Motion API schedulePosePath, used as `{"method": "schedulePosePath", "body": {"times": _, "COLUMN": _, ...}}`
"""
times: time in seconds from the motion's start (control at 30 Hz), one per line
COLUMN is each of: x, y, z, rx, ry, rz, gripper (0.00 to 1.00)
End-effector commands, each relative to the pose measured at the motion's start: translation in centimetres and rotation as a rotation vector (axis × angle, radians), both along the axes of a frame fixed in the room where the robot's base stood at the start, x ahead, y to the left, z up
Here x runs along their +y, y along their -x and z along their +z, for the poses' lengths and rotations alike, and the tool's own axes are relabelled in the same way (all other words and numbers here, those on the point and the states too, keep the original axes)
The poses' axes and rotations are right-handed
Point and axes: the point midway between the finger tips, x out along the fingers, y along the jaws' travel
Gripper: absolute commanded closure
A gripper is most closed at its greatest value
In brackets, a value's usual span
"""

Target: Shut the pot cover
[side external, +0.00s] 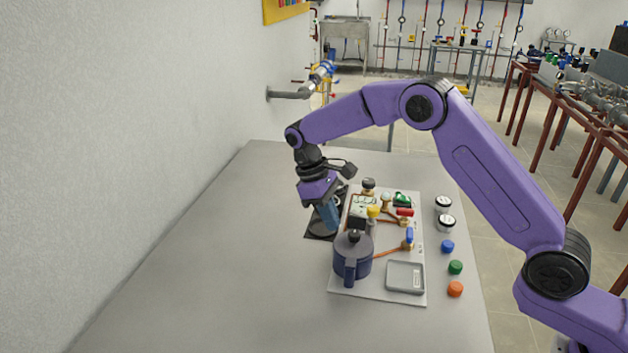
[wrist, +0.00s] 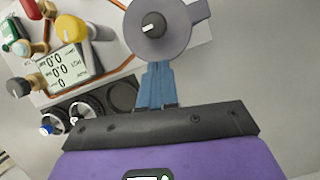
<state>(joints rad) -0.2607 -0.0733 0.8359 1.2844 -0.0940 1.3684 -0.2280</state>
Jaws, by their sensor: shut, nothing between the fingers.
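The blue-grey pot (side external: 353,262) stands on the light board, with its handle toward the side camera. Its cover (side external: 343,243), with a black knob (side external: 353,235), lies over the pot's mouth; I cannot tell if it is fully seated. In the wrist view the round cover (wrist: 172,42) and its knob (wrist: 154,25) show at the top, just beyond my fingertips. My gripper (side external: 333,226) points down behind the pot. Its blue fingers (wrist: 158,66) are together and empty, close to the cover's edge; contact is unclear.
The board (side external: 380,289) also bears a grey square tray (side external: 405,277), a yellow knob (side external: 373,211), a display box (wrist: 62,68), valves and copper pipes. A dark panel with round dials (wrist: 88,106) lies beside it. Coloured caps line the right; the table's left is clear.

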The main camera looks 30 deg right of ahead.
Motion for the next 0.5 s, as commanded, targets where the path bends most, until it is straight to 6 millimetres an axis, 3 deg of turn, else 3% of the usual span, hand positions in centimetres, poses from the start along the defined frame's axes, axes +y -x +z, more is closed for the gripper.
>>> {"method": "schedulePosePath", "body": {"times": 0.1, "x": 0.8, "y": -1.1, "z": 0.4, "rx": -0.005, "ry": -0.003, "rz": 0.0, "gripper": 1.0}}
{"method": "schedulePosePath", "body": {"times": 0.5, "x": 2.1, "y": -2.9, "z": 6.7, "rx": -0.007, "ry": -0.003, "rz": -0.001, "gripper": 1.0}}
